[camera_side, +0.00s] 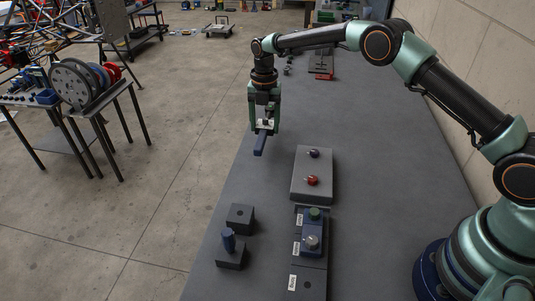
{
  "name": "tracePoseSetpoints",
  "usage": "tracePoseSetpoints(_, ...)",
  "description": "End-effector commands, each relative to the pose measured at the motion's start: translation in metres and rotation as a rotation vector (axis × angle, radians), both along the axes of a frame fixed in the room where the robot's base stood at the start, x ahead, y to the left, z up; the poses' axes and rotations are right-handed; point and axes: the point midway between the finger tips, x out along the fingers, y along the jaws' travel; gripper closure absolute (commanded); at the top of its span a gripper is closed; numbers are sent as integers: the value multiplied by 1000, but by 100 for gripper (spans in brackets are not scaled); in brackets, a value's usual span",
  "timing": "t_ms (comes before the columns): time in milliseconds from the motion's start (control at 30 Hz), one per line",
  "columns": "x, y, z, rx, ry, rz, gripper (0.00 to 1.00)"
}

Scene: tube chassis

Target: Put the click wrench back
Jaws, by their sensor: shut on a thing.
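My gripper (266,118) points down above the far part of the grey bench. It is shut on a dark blue bar-shaped tool (260,146), which I take to be the click wrench. The tool hangs below the fingers, clear of the bench. Its upper part is hidden between the fingers. Two dark blocks stand at the front left of the bench. The farther block (241,213) has a small hole in its top and holds nothing. The nearer block (230,260) holds an upright blue cylinder (228,240).
A grey plate (309,188) bears a dark knob (314,154) and a red knob (312,181). Nearer is a labelled dark strip (307,281) with a blue piece carrying green and silver knobs (312,241). The wall (490,60) bounds the right. The bench left of the plate is clear.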

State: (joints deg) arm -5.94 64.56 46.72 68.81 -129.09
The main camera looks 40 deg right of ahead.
Motion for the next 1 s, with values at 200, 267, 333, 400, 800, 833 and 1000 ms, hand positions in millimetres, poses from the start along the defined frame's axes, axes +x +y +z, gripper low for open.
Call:
tracePoseSetpoints(200,0,0,-15,1,-1,0,100)
tracePoseSetpoints(267,0,0,-24,0,0,0,100)
tracePoseSetpoints(333,0,0,-35,0,1,0,100)
tracePoseSetpoints(400,0,0,-42,0,-1,0,100)
tracePoseSetpoints(800,1,0,-48,0,-3,0,100)
tracePoseSetpoints(833,0,0,-48,0,-1,0,26)
tracePoseSetpoints(1000,0,0,-48,0,-1,0,3)
